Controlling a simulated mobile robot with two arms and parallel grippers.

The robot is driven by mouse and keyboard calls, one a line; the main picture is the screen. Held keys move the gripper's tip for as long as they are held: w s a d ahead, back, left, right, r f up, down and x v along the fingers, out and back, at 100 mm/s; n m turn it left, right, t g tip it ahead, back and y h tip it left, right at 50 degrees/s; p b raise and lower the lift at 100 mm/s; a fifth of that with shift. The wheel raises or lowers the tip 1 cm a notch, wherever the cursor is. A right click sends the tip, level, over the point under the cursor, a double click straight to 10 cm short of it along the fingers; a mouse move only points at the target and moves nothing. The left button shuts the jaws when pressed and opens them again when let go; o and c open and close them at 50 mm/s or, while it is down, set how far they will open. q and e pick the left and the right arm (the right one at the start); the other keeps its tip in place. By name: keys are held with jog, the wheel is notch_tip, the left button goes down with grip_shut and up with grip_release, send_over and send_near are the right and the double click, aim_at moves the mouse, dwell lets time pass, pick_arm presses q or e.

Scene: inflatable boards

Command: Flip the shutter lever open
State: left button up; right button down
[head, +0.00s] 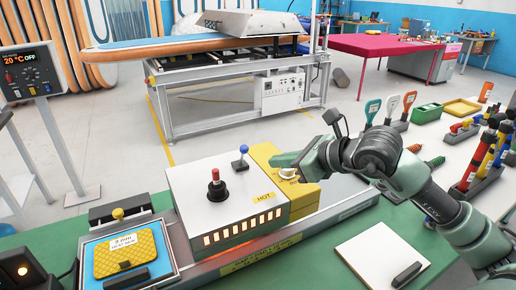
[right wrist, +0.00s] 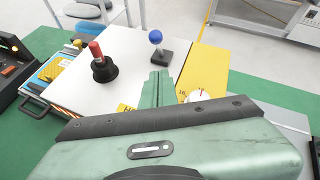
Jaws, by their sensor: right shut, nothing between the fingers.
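A white-topped box (head: 228,205) marked HOT stands on the green bench. A lever with a blue ball (head: 240,164) stands upright near its back edge, and a red-knobbed lever (head: 216,186) on a black base stands left of it. I cannot read which is the shutter lever. My right gripper (head: 274,160) is shut and empty over the yellow panel, right of the blue-ball lever and apart from it. In the right wrist view its fingertips (right wrist: 160,76) point at the blue-ball lever's black base (right wrist: 155,58). A white dial (right wrist: 197,95) is partly hidden by the gripper.
A yellow pad (head: 125,255) lies on a blue plate left of the box. A notepad (head: 385,255) with a black object lies at right. A white table (head: 460,152) with tools and trays stands behind my right arm. A row of lit orange bars runs along the box front.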

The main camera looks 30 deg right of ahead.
jog(key=p, duration=0.3)
send_near(242, 157)
jog(key=x, duration=0.2)
jog(key=shift+w+d+f, duration=0.1)
jog(key=shift+w+f, duration=0.05)
jog(key=shift+w, duration=0.2)
jog(key=shift+w+a+f, duration=0.1)
jog(key=shift+w+a, duration=0.15)
jog(key=shift+w, duration=0.25)
jog(key=shift+p, duration=0.3)
